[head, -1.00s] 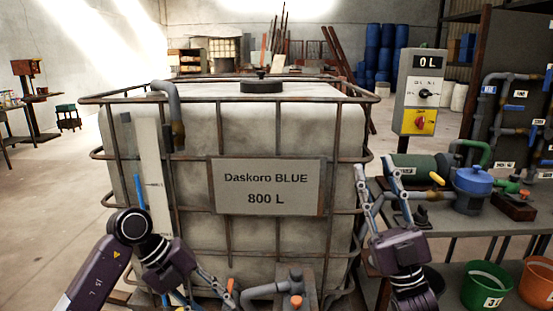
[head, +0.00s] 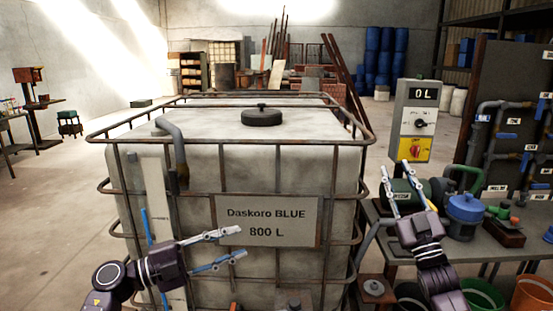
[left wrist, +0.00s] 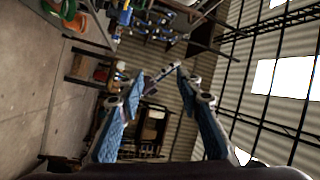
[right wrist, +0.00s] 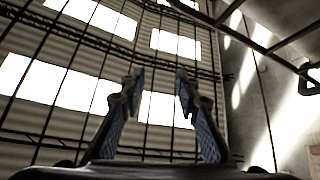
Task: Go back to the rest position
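My left gripper (head: 240,244) is in front of the lower front of the caged tank, pointing right, its fingers apart and empty. In the left wrist view its two blue-padded fingers (left wrist: 158,82) stand apart with nothing between them. My right gripper (head: 403,183) points up at the tank's right, in front of the bench and below the control box. Its fingers are apart and empty, as the right wrist view (right wrist: 160,88) also shows. The white tank (head: 185,225) carries a sign (head: 266,222) reading "Daskoro BLUE 800 L".
A control box (head: 414,115) with a "0 L" display stands right of the tank. The bench (head: 470,245) holds a blue-lidded pot (head: 465,213) and a green pump. Buckets (head: 481,297) stand below. A pipe (head: 172,140) bends over the tank's front left edge. Open floor lies left.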

